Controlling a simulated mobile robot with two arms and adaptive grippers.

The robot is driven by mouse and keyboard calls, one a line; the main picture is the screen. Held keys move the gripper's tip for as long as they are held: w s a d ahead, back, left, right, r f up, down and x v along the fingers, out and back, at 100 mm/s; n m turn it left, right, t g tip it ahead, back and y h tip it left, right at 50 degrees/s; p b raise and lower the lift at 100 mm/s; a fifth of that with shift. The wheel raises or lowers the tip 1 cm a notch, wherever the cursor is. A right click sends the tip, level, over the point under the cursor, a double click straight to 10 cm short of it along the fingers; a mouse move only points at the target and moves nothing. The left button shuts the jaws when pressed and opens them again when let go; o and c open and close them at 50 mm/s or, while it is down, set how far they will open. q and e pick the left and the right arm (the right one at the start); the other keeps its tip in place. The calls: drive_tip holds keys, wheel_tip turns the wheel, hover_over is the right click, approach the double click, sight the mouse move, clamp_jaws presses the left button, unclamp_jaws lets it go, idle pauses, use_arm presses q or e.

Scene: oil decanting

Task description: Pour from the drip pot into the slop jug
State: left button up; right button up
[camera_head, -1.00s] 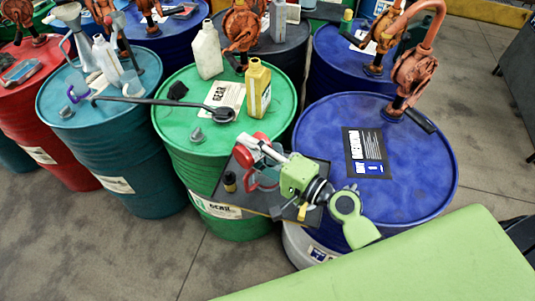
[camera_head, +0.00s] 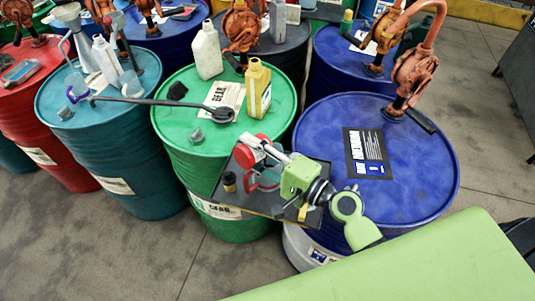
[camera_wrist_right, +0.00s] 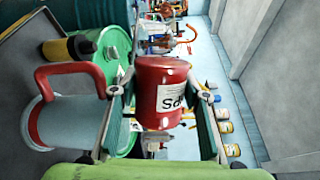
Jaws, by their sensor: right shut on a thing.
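The drip pot, a red can with a white label, is in my right gripper (camera_head: 262,151). In the head view the fingers partly hide the pot (camera_head: 243,156). The slop jug (camera_head: 265,181), pale with a red handle and rim, stands just below the gripper on a dark tray. In the wrist view the jug (camera_wrist_right: 75,121) is to the left of the pot. No stream of liquid is visible. My left gripper is out of view.
The dark tray (camera_head: 255,204) also holds a small black-and-yellow bottle (camera_head: 229,182). A green drum (camera_head: 180,135) behind it carries a yellow jug (camera_head: 258,90), a white bottle (camera_head: 206,52) and a long dark ladle (camera_head: 165,103). A blue drum (camera_head: 320,140) with an orange pump is to the right.

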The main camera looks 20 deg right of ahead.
drive_tip(key=shift+w+d+r+m, duration=0.1)
drive_tip(key=shift+d+r+m, duration=0.2)
drive_tip(key=shift+m, duration=0.5)
drive_tip(key=shift+r+m, duration=0.15)
drive_tip(key=shift+m, duration=0.15)
drive_tip(key=shift+w+r+m, duration=0.1)
drive_tip(key=shift+m, duration=0.2)
